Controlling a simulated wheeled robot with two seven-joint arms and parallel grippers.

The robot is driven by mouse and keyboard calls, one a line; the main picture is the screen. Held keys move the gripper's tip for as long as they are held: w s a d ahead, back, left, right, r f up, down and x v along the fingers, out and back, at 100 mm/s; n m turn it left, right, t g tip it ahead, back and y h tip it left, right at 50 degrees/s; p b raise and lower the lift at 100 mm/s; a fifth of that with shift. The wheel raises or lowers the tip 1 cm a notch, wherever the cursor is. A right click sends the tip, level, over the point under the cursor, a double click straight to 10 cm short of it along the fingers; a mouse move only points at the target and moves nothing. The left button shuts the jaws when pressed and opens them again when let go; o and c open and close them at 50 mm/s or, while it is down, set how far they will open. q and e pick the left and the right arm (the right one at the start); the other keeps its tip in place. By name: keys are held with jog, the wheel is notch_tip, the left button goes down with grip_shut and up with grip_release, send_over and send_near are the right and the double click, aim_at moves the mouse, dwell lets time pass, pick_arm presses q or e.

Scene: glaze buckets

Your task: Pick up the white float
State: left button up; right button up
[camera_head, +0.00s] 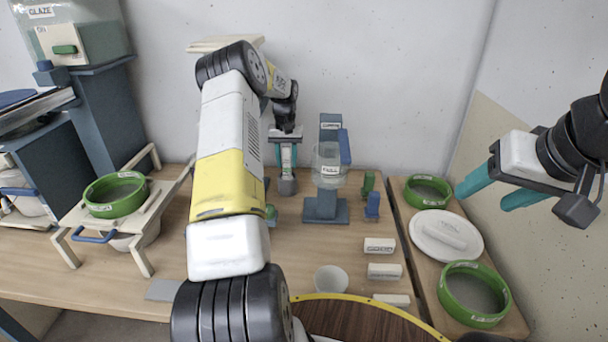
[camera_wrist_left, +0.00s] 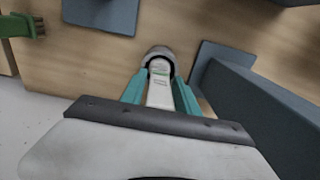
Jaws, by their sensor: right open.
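The white float (camera_wrist_left: 160,88) is a narrow white piece with a small label and a green mark, seen between my left fingers in the left wrist view. Its far end meets a round grey cup-like piece (camera_wrist_left: 158,54); I cannot tell whether it sits inside it. My left gripper (camera_head: 286,156) points down at the back of the table, its teal fingers close along both sides of the float, shut on it. The grey piece shows below the fingertips in the head view (camera_head: 287,186).
A blue stand with a clear labelled vessel (camera_head: 328,164) is just right of my left gripper. Green-rimmed buckets (camera_head: 475,292) and a white plate (camera_head: 446,235) are on the right. A white cup (camera_head: 331,279) and labelled blocks (camera_head: 380,245) lie in front. A green sieve (camera_head: 115,194) rests on a wooden frame at left.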

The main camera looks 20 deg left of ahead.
pick_arm(q)
grip_shut()
dwell(1.1)
